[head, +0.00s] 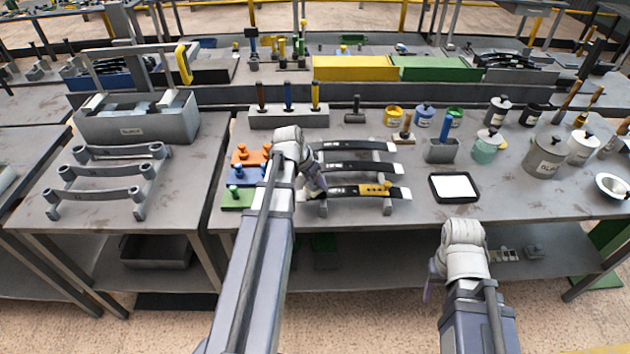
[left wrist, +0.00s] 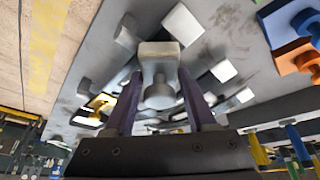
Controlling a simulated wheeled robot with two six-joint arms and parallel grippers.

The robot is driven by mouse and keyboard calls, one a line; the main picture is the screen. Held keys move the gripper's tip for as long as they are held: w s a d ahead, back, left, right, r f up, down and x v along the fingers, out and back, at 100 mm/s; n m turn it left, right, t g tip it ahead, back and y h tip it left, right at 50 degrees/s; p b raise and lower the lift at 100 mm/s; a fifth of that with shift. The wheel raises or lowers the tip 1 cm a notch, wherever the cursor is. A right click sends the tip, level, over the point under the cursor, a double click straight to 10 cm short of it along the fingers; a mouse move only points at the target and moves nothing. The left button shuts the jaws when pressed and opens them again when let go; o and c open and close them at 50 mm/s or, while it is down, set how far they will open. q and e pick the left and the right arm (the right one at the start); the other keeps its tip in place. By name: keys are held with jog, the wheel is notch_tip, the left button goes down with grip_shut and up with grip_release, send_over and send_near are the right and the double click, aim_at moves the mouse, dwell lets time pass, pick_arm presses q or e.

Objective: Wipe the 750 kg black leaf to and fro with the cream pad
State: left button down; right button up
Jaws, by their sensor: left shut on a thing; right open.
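Three dark curved leaves with pale ends lie across a rack: the far leaf (head: 355,145), the middle leaf (head: 350,168) and the near leaf (head: 340,192). I cannot read their weight marks. My left gripper (head: 316,184) is at the left ends of the leaves, near the middle and near ones. In the left wrist view its fingers (left wrist: 165,105) are shut on the knob of the cream pad (left wrist: 158,49). Whether the pad touches a leaf is unclear. A yellow knobbed pad (head: 374,190) sits on the near leaf. My right gripper (head: 431,284) is open, in front of the table.
Orange (head: 249,157), blue (head: 243,176) and green (head: 238,199) knobbed pads stand left of the rack. A black-rimmed tray (head: 434,189) with a white surface lies to the right. Pots and canisters (head: 545,157) stand further right. The front table strip is mostly clear.

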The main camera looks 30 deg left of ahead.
pick_arm(q)
jog(key=shift+f+b, duration=0.5)
jog(key=shift+f, duration=0.1)
jog(key=shift+d+r, duration=0.1)
jog(key=shift+w+d+r+p, duration=0.2)
jog(key=shift+w+d, duration=0.25)
jog(key=shift+d, duration=0.2)
jog(key=shift+w+d+r+p, duration=0.1)
jog(key=shift+w+d+p, duration=0.1)
jog(key=shift+w+d, duration=0.3)
jog(key=shift+d, duration=0.2)
jog(key=shift+w+d+r, duration=0.1)
jog(key=shift+w+d, duration=0.35)
jog(key=shift+d, duration=0.3)
jog(key=shift+w+d, duration=0.4)
jog(key=shift+d, duration=0.35)
jog(key=shift+a, duration=0.15)
jog(key=shift+s+a+f, duration=0.15)
jog(key=shift+s+a, duration=0.3)
jog(key=shift+a, duration=0.25)
jog(key=shift+s+a+f, duration=0.15)
jog(key=shift+s+a, duration=0.3)
jog(key=shift+a, duration=0.2)
